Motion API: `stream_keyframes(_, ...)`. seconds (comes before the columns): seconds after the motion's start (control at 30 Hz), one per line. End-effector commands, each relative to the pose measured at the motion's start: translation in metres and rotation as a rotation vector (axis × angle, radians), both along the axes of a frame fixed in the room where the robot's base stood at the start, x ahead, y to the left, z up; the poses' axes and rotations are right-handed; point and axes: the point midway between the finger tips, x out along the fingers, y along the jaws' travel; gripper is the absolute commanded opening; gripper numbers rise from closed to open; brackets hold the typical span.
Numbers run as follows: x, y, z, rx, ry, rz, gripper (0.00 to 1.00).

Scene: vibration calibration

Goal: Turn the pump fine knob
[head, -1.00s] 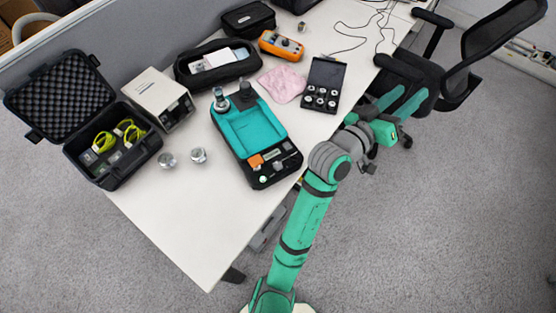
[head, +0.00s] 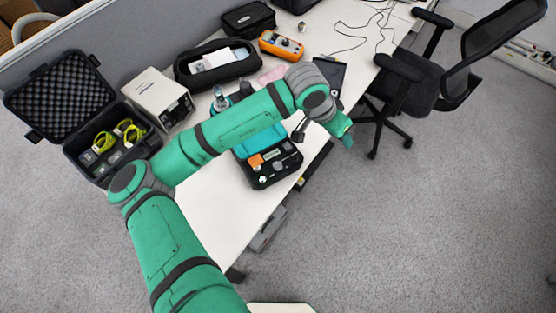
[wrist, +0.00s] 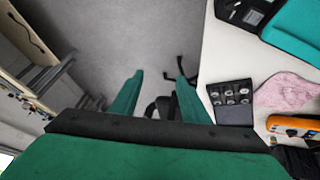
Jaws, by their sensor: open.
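The pump (head: 262,181) is a black case with a teal tray, lying on the white table. My arm crosses over its middle and hides part of it. A silver fitting (head: 220,102) stands at its far left corner, with a dark knob-like part (head: 246,88) beside it. I cannot tell which part is the fine knob. In the wrist view the pump (wrist: 243,13) shows only partly, at the top right. My gripper (wrist: 157,84) is open, with nothing between its green fingers. In the head view it (head: 343,131) is beyond the table's right edge, apart from the pump.
A black box of small fittings (wrist: 232,100), a pink cloth (wrist: 285,92) and an orange meter (head: 281,45) lie near the pump. An open black case (head: 88,170) and a white box (head: 155,92) stand left. A black chair (head: 410,85) is right, with open floor in front.

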Motion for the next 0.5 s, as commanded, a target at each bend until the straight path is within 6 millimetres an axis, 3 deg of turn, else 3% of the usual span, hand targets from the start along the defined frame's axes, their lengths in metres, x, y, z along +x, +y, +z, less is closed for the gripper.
stream_keyframes(0.03,0.001,0.027,-0.005,0.078,0.021,0.012,0.42)
stream_keyframes(0.2,-0.007,0.103,-0.017,0.291,0.110,0.060,0.42)
stream_keyframes(0.33,-0.014,0.143,-0.019,0.395,0.157,0.091,0.42)
stream_keyframes(0.5,-0.019,0.165,-0.020,0.452,0.187,0.109,0.42)
